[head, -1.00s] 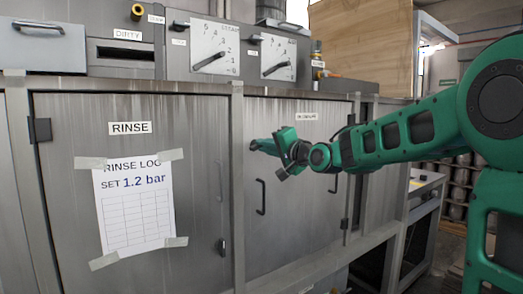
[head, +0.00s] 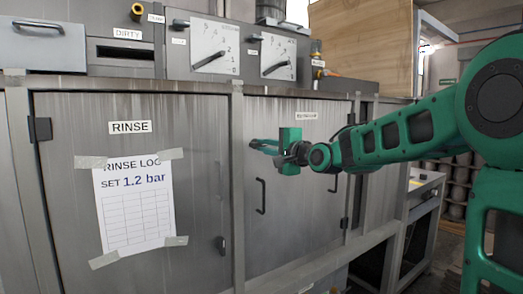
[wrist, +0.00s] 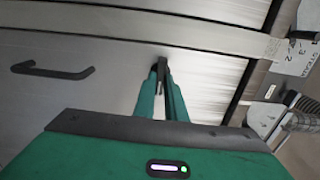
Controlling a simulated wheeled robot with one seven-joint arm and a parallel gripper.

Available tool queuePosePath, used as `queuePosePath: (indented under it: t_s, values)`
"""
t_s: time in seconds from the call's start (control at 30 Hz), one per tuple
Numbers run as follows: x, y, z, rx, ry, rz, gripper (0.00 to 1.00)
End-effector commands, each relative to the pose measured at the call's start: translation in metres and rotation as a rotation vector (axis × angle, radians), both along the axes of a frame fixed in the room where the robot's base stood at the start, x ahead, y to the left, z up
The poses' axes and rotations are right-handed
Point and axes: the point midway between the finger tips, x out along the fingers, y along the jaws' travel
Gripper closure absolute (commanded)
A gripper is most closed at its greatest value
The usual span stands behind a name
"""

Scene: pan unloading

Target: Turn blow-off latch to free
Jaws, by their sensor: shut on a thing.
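The blow-off latch (wrist: 162,66) is a small dark piece near the edge of the grey metal door (wrist: 103,96) in the wrist view. My gripper (wrist: 162,76) has its two green fingers closed around the latch, with the dark piece between the fingertips. In the head view my gripper (head: 256,144) reaches the upper left of the right-hand door (head: 290,205), close to the post between the doors. There the fingers hide the latch, so its exact angle is hard to tell.
The right-hand door has a dark bar handle (head: 261,196) just below my gripper. The RINSE door (head: 75,210) at left has a taped log sheet (head: 133,208) and a dark latch (head: 221,246).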

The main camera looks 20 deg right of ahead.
Motion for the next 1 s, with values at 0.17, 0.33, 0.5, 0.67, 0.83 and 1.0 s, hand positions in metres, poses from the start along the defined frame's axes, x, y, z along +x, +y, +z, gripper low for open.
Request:
queuePosePath:
  t_s: [0.17, 0.33, 0.5, 0.67, 0.83, 1.0]
  values:
    - [0.001, -0.003, -0.004, 0.0, 0.009, -0.005, 1.0]
    - [0.001, -0.003, -0.004, 0.0, 0.009, -0.005, 0.7]
    - [0.0, -0.002, -0.003, -0.001, 0.005, -0.003, 0.7]
    - [-0.002, -0.002, -0.002, -0.001, 0.003, -0.003, 0.7]
    - [-0.019, -0.008, -0.001, 0.0, 0.003, -0.004, 0.7]
    - [-0.049, -0.018, -0.002, 0.0, 0.003, -0.005, 0.7]
